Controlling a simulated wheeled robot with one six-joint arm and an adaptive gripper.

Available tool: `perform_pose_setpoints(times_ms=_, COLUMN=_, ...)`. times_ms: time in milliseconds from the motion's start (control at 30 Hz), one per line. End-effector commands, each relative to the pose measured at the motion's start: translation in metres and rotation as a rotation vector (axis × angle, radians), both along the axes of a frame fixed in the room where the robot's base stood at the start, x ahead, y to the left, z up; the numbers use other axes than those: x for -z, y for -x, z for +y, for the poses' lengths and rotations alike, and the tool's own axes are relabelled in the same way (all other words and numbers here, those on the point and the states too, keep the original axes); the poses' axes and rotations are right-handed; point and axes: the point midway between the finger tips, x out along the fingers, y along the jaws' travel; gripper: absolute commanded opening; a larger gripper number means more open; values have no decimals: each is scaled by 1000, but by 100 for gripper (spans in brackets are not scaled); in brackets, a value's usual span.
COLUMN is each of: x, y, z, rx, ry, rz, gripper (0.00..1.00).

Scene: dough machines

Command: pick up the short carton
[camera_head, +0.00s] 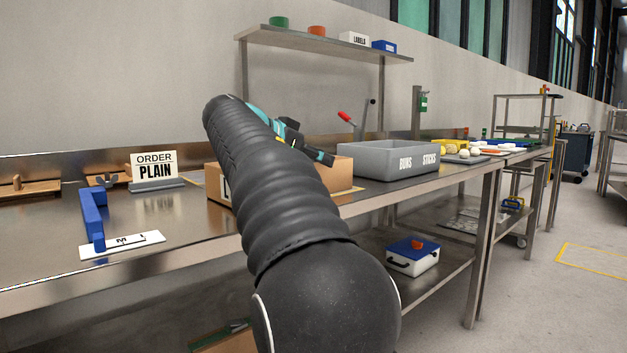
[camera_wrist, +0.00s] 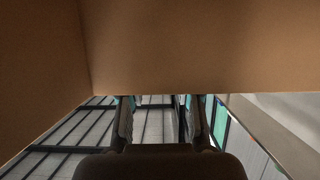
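Brown cardboard shows on the bench on both sides of my arm in the head view: a left part (camera_head: 214,186) with a piece of a white label, and a right part (camera_head: 340,174). My arm hides the middle, so I cannot tell if this is one carton or two, or which is the short one. My gripper (camera_head: 318,154) is at the upper edge of the right part. In the wrist view, brown cardboard (camera_wrist: 180,45) fills the top, and my two fingers (camera_wrist: 161,112) stand apart below its edge, with a gap between them. Contact is unclear.
A grey bin (camera_head: 375,160) marked BUNS and STICKS stands close on the right. An ORDER PLAIN sign (camera_head: 154,167), a blue bracket (camera_head: 93,218) and a white card (camera_head: 122,245) are on the left. A shelf (camera_head: 325,50) hangs over the bench.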

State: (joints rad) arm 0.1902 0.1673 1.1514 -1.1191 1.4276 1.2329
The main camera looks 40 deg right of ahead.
Motion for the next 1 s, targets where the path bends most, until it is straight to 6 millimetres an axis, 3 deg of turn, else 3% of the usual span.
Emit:
perform_pose_setpoints(times_ms=300, x=18, y=-3, z=-43, rx=1, ry=0, rz=2, gripper=33)
perform_pose_setpoints(times_ms=633, x=20, y=-4, z=-48, rx=1, ry=0, rz=1, gripper=33)
perform_pose_setpoints(times_ms=767, x=20, y=-4, z=-48, rx=1, ry=0, rz=1, gripper=3)
perform_pose_setpoints(times_ms=800, x=20, y=-4, z=-48, rx=1, ry=0, rz=1, gripper=0)
perform_pose_setpoints(times_ms=1000, x=20, y=-4, z=-48, rx=1, ry=1, rz=0, gripper=0)
